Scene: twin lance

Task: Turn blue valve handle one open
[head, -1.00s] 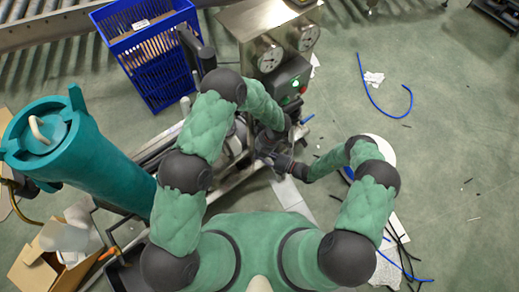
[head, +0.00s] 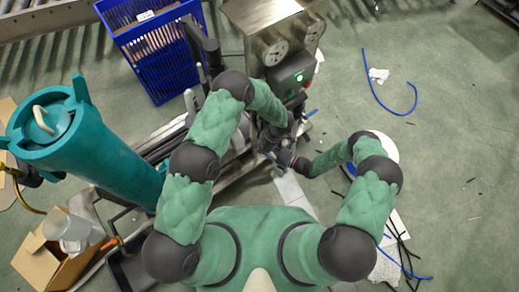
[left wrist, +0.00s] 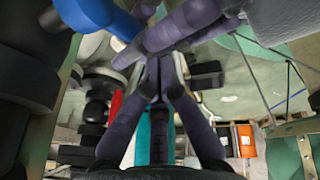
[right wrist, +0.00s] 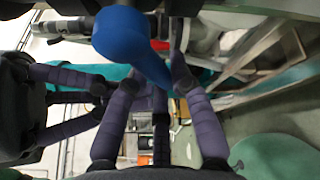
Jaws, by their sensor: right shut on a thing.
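A blue valve handle (right wrist: 122,32) shows large in the right wrist view, and at the top left of the left wrist view (left wrist: 95,15). My right gripper (right wrist: 155,80) is shut on its narrow end; the fingers lie on both sides of it. In the head view both grippers meet below the machine's control box, the left (head: 270,138) and the right (head: 287,156). A small blue piece (head: 310,114) shows just right of them. Arms hide most of the valve.
A steel cabinet with gauges (head: 262,30) and a black control box (head: 292,78) stand ahead. A blue crate (head: 160,55) and a large teal cylinder (head: 100,145) are at left. A cardboard box (head: 50,255) is lower left. The floor at right is mostly open, with a blue hose (head: 375,95).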

